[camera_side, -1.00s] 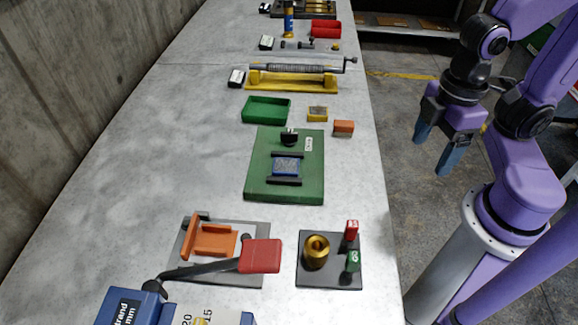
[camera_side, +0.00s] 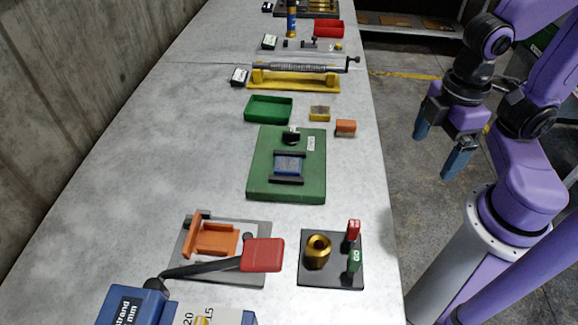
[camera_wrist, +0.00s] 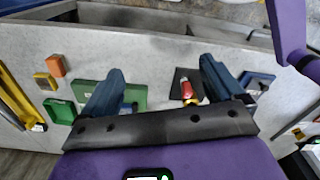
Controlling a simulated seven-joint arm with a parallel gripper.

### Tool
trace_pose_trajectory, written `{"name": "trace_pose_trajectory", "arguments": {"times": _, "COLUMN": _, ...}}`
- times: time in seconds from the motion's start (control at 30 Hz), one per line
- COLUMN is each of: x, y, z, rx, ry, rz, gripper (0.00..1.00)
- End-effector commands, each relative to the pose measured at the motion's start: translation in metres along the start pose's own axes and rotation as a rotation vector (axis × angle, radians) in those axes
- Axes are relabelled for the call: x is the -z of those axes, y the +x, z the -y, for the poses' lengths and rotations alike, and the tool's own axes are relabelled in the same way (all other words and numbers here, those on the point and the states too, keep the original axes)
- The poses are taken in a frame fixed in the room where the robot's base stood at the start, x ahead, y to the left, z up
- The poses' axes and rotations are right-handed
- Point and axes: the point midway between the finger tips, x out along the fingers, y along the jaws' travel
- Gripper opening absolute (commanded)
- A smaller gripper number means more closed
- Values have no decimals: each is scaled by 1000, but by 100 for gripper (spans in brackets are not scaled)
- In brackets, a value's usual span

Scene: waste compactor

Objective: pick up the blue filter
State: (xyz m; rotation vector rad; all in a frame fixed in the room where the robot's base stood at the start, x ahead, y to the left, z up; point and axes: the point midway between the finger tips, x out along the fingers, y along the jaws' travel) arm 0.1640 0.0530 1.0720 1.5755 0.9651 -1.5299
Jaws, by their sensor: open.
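The blue filter (camera_side: 288,165) is a small flat block with a greyish top. It lies between two dark bars on a green plate (camera_side: 258,180) in the middle of the bench, with a black knob (camera_side: 291,136) behind it. My gripper (camera_side: 438,147) is open and empty, well off to the right of the bench in the side view. In the wrist view my gripper (camera_wrist: 162,68) has its two blue fingers spread apart. There the green plate (camera_wrist: 84,91) is partly hidden behind the left finger, and only a small blue patch shows beside that finger.
A green tray (camera_side: 268,118), a yellow block (camera_side: 319,113) and an orange block (camera_side: 345,127) sit behind the plate. In front are an orange fixture with a red-handled lever (camera_side: 262,255) and a black plate with a brass part (camera_side: 318,250). The left of the bench is clear.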

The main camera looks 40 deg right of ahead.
Motion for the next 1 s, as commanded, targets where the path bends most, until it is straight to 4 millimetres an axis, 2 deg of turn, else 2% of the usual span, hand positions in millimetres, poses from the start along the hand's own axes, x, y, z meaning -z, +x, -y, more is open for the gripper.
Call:
{"name": "trace_pose_trajectory", "arguments": {"times": 0.27, "x": 1, "y": 1, "z": -1, "rx": -5, "ry": -5, "rz": 7, "gripper": 94}}
{"name": "trace_pose_trajectory", "arguments": {"times": 0.43, "x": 18, "y": 10, "z": -17, "rx": -66, "ry": -85, "rz": 96, "gripper": 94}}
{"name": "trace_pose_trajectory", "arguments": {"times": 0.7, "x": 75, "y": 38, "z": -61, "rx": -263, "ry": -353, "rz": 378, "gripper": 94}}
{"name": "trace_pose_trajectory", "arguments": {"times": 1.0, "x": 151, "y": 73, "z": -92, "rx": -472, "ry": -679, "rz": 687, "gripper": 94}}
